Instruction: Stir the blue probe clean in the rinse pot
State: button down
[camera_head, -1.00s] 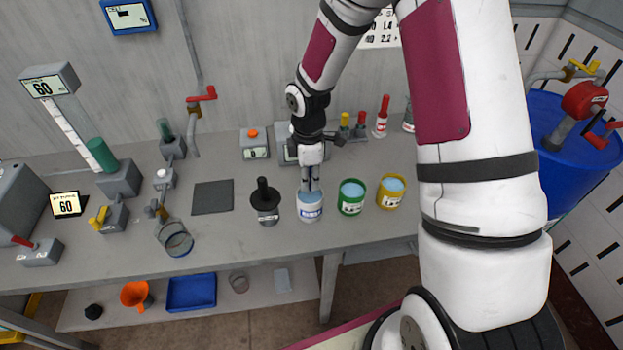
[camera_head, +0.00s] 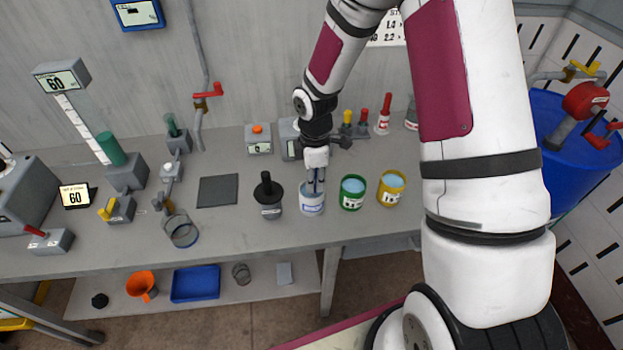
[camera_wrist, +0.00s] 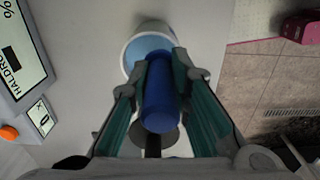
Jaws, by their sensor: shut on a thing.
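My gripper (camera_head: 316,182) is shut on the blue probe (camera_wrist: 161,95), which stands between its two fingers in the wrist view. In the head view the gripper points down right over a white pot (camera_head: 312,207) with a blue label. The same pot's rim (camera_wrist: 126,58) shows in the wrist view, with pale blue liquid inside, beyond the fingers. The probe's lower end is hidden, so I cannot tell how deep it sits in the pot. A green pot (camera_head: 352,202) and a yellow pot (camera_head: 390,198), both with pale blue liquid, stand to the right.
A dark, black-topped holder (camera_head: 269,208) stands close left of the white pot. Several bottles and a balance-like device (camera_head: 293,148) stand behind. The bench front is clear.

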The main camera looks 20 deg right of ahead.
jog(key=shift+w+d, duration=0.4)
jog(key=shift+d, duration=0.15)
jog(key=shift+w+a, duration=0.1)
jog(key=shift+a, duration=0.55)
jog(key=shift+r+p, duration=1.3)
jog(key=shift+r, duration=4.15)
